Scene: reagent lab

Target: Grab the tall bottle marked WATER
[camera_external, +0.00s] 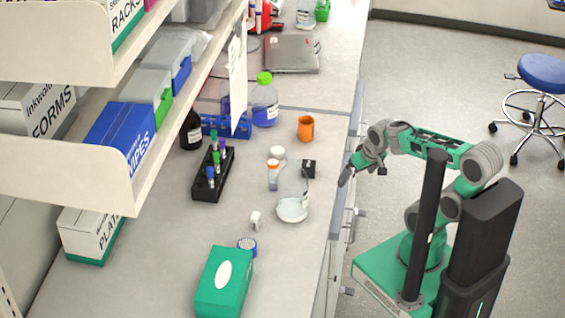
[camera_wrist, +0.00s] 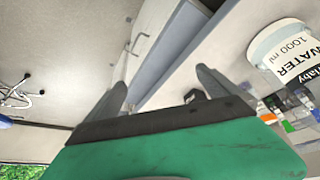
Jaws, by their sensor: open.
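The bottle marked WATER 1000 ml (camera_wrist: 285,55) shows in part at the upper right of the wrist view, tilted in the picture and cut off by the frame edge. In the external view, a tall clear bottle (camera_external: 292,208) on the bench near its right edge appears to be the same one; its label is not legible there. My gripper (camera_external: 362,174) is to the right of it, by the bench edge and apart from it. In the wrist view my gripper (camera_wrist: 160,82) has its fingers spread with nothing between them.
A small orange-capped bottle (camera_external: 273,178) and a black item (camera_external: 309,168) stand close to the clear bottle. An orange beaker (camera_external: 305,128), a black tube rack (camera_external: 212,176) and a green tissue box (camera_external: 224,280) are also on the bench. Shelves overhang the left.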

